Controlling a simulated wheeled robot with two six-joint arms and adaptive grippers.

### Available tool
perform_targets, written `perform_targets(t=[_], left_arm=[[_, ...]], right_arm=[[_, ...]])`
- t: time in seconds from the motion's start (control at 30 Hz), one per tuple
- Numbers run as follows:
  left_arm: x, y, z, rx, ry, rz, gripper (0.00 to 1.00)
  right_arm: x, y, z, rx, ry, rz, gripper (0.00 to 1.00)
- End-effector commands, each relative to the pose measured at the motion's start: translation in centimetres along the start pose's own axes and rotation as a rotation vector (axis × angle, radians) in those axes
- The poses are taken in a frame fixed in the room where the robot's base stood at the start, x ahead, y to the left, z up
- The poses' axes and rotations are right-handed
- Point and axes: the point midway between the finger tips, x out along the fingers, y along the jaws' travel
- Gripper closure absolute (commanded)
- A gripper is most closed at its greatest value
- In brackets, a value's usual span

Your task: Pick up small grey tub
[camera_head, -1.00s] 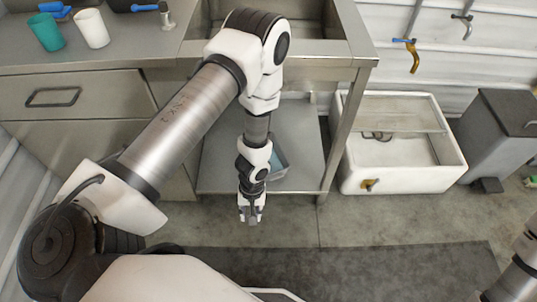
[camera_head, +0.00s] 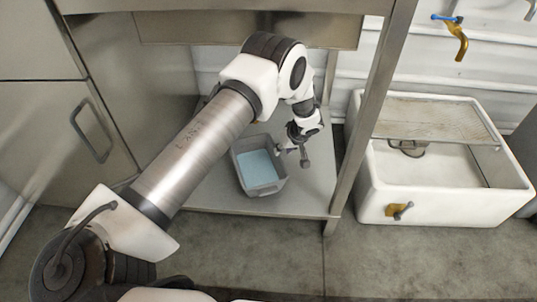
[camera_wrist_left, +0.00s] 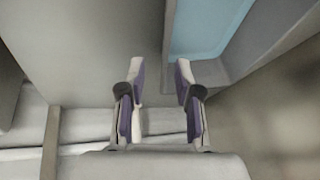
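The small grey tub (camera_head: 268,189) stands on the low metal shelf under the sink counter, with light blue inside. My left gripper (camera_head: 292,156) is open and empty, beside the tub's right rim. The wrist view shows the left gripper (camera_wrist_left: 160,68) with its fingers spread. In that view the tub's grey wall (camera_wrist_left: 262,42) and blue inside are at the upper right, just beyond the right fingertip. I cannot tell whether they touch. My right gripper is out of view.
The metal shelf (camera_head: 215,195) has bare room around the tub. A steel table leg (camera_head: 366,120) rises right of the gripper. A white basin (camera_head: 440,208) with a brass tap stands on the floor to the right. Cabinet doors (camera_head: 50,140) are at left.

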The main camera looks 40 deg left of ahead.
Motion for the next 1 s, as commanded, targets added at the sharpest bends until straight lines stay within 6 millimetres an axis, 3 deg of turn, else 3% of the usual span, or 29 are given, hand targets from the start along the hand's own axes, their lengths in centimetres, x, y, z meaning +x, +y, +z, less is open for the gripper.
perform_targets(t=[0.43, 0.67, 0.7, 0.8, 1.0], left_arm=[[7.2, -0.2, 1.1, 0.0, -0.003, -0.001, 0.67], [7.3, -0.3, 0.8, 0.001, -0.003, 0.0, 0.67], [7.3, -0.3, 0.8, 0.001, -0.003, 0.0, 0.7], [7.3, -0.3, 0.8, 0.001, -0.003, -0.001, 1.0], [7.2, -0.3, 0.7, 0.002, -0.002, 0.0, 1.0]], right_arm=[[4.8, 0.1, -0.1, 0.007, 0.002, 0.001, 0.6], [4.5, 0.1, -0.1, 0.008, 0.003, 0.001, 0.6], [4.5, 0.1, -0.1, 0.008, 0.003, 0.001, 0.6], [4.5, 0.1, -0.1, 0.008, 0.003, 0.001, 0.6], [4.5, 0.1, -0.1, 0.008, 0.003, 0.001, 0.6]])
